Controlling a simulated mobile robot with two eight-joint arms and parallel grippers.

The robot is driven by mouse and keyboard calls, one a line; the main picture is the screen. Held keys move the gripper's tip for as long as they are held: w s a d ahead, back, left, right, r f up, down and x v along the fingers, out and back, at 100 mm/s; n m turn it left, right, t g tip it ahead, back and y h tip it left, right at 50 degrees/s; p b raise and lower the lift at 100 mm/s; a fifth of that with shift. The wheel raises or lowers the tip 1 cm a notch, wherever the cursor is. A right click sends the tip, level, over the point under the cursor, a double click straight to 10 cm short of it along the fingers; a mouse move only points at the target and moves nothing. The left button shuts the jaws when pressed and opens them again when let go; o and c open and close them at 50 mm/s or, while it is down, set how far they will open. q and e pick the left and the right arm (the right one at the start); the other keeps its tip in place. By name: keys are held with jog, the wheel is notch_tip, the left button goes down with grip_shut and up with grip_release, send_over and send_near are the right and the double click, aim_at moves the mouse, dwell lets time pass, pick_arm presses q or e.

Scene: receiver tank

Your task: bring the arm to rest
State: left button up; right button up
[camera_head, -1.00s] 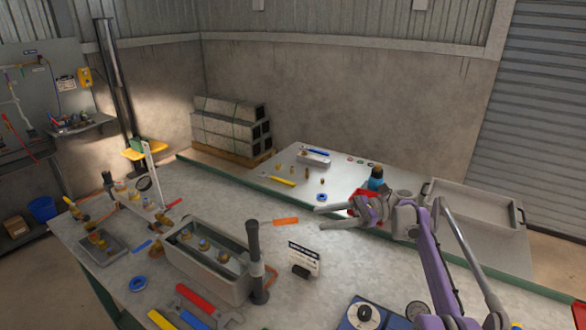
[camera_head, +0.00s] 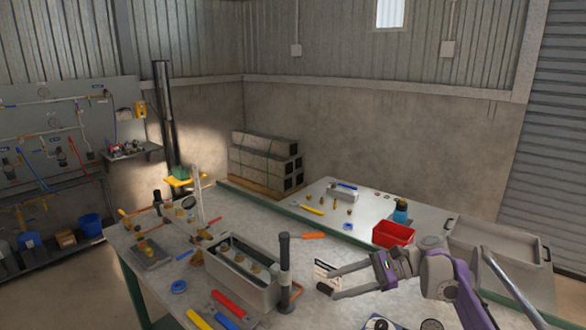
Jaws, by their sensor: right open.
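My right arm, purple and grey, comes in from the lower right. My right gripper (camera_head: 335,283) is open and empty. Its two fingers point left, above the workbench (camera_head: 215,210), in front of a small white sign card (camera_head: 322,268) that they partly cover. My left gripper is not in view.
A grey bin (camera_head: 240,271) with brass fittings and a dark upright post (camera_head: 285,270) stand left of the right gripper. A red bin (camera_head: 393,234), a blue bottle (camera_head: 401,211) and a large grey tray (camera_head: 497,247) lie behind it. Wrenches (camera_head: 228,304) lie at the front.

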jog(key=s+a+f+n+t+h, duration=0.1)
jog(key=s+a+f+n+h, duration=0.2)
jog(key=s, duration=0.7)
jog(key=s+d+f+n+t+h, duration=0.1)
jog(key=s+d+f+n+h, duration=0.2)
jog(key=s+f, duration=0.2)
jog(key=s+d+f+n+t+h, duration=0.2)
jog(key=s+d+f+n+h, duration=0.1)
jog(key=s, duration=0.6)
jog(key=s+d+f+n+t+h, duration=0.1)
jog(key=s+d+f+n+h, duration=0.2)
jog(key=s+f, duration=0.3)
jog(key=shift+s+f+n+h, duration=0.35)
jog(key=shift+s+n+h, duration=0.15)
jog(key=shift+h, duration=0.4)
jog(key=shift+s+d+f+t, duration=0.15)
jog(key=shift+d+f+t, duration=0.1)
jog(key=shift+t, duration=0.05)
